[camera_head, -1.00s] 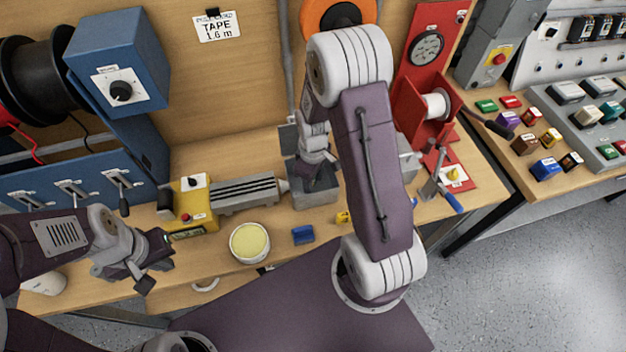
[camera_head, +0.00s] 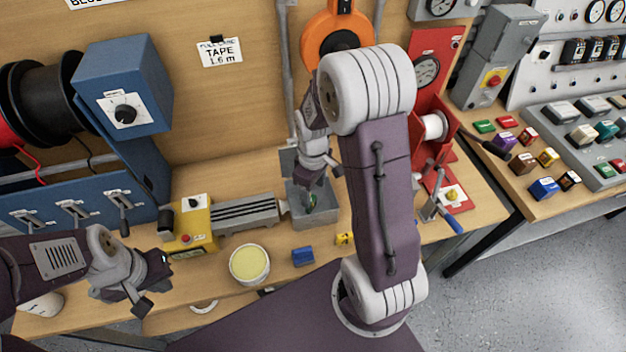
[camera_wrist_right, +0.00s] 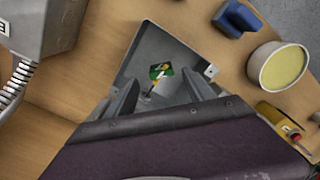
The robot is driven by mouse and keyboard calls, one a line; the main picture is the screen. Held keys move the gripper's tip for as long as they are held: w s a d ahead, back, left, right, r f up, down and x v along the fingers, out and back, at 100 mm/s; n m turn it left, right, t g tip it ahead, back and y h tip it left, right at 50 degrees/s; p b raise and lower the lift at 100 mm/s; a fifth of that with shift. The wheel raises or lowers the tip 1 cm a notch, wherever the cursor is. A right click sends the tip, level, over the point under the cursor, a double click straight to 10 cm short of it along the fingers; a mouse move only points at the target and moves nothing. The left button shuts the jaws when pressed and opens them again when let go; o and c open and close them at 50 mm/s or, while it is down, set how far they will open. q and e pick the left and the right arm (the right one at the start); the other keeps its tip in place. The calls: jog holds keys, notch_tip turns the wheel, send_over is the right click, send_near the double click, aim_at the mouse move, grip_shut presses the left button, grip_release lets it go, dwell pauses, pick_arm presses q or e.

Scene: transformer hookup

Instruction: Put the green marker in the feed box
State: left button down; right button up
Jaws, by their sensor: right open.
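The feed box appears to be the open-topped grey metal box (camera_head: 320,222) at the middle of the bench; its inside shows in the right wrist view (camera_wrist_right: 182,57). The green marker (camera_head: 311,201) shows at the box opening below my right gripper (camera_head: 312,186). In the right wrist view the green marker (camera_wrist_right: 160,70) lies within the box outline, between and beyond the fingers, with a pale part on it. My right gripper (camera_wrist_right: 162,95) is open, its fingers apart from the marker. My left gripper (camera_head: 155,283) is open and empty over the bench's left front.
A grey ribbed unit (camera_head: 248,213) and yellow box (camera_head: 190,225) stand left of the feed box. A round tin (camera_head: 249,265), blue block (camera_head: 303,256) and small yellow piece (camera_head: 344,239) lie in front. A red reel stand (camera_head: 436,125) is at right.

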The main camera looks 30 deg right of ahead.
aim_at(313, 201)
notch_tip(313, 201, up, 6)
jog(key=s+a+f+m+t, duration=0.1)
jog(key=s+a+m, duration=0.4)
jog(key=s, duration=0.3)
jog(key=shift+s+a+f+m, duration=0.2)
jog(key=shift+f+m, duration=0.1)
jog(key=shift+m, duration=0.5)
jog(key=shift+s, duration=0.1)
dwell(0.3)
